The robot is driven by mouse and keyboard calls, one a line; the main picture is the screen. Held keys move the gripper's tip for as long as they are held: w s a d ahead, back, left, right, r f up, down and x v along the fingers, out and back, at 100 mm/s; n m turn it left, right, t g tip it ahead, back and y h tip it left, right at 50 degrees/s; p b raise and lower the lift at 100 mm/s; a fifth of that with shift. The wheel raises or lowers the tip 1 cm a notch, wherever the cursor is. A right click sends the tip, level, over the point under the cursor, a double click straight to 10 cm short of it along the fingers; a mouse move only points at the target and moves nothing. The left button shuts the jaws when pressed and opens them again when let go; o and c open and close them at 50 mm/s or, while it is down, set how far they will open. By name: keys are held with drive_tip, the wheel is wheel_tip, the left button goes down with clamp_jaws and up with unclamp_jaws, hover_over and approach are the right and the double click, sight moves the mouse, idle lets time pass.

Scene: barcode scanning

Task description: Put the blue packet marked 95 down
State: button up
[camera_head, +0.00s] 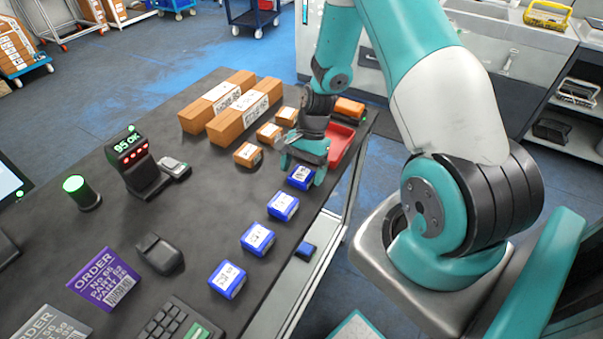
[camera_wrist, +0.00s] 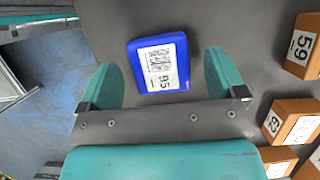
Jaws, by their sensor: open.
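The blue packet marked 95 (camera_wrist: 158,64) lies flat on the dark table, its white label facing up, in the wrist view. In the head view it is the blue packet (camera_head: 301,177) at the far end of the row, just below my gripper. My gripper (camera_wrist: 160,80) is open, with one teal finger on each side of the packet and a gap showing on both sides. In the head view my gripper (camera_head: 303,170) is low over the table and partly hides the packet.
Several other blue packets (camera_head: 283,205) line the table's near right edge. A red tray (camera_head: 340,142) sits at the right edge. The scanner (camera_head: 135,160) reads "95 OK".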

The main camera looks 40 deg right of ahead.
drive_tip(key=shift+a+f, duration=0.1)
drive_tip(key=shift+f, duration=0.25)
drive_tip(key=c, duration=1.2)
drive_tip(key=shift+r, duration=0.1)
